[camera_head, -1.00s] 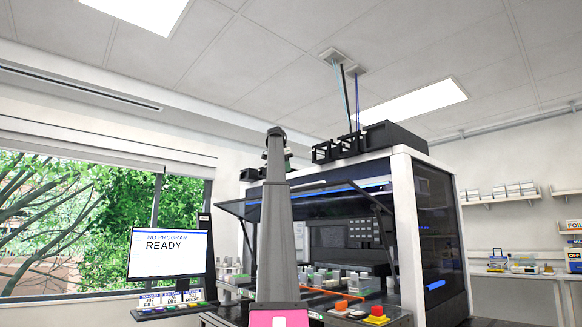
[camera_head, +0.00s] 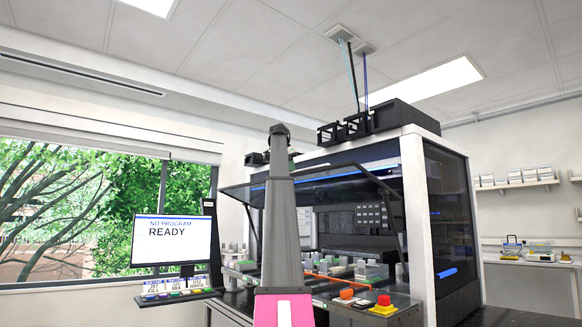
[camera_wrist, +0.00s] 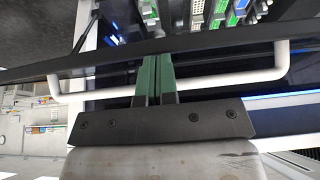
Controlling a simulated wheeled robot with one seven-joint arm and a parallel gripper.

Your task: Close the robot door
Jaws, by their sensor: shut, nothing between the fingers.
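The robot door (camera_head: 330,184) is a dark glass panel at the front of the big lab machine (camera_head: 413,190). It is swung up and out, held by struts at its sides, and the deck below is exposed. In the wrist view, the door's dark edge (camera_wrist: 215,43) and its white bar handle (camera_wrist: 225,86) cross the picture. My gripper (camera_wrist: 155,68) has green fingers side by side, shut with nothing between them, at the handle and the door edge. Whether the fingers touch the handle I cannot tell. In the head view my arm hides the gripper and part of the door.
Racks and labware (camera_head: 370,270) stand on the deck, with a red button on a yellow box (camera_head: 383,304) at its front right. A monitor (camera_head: 172,240) reading READY stands left. Shelves and a counter (camera_head: 530,262) are at the far right.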

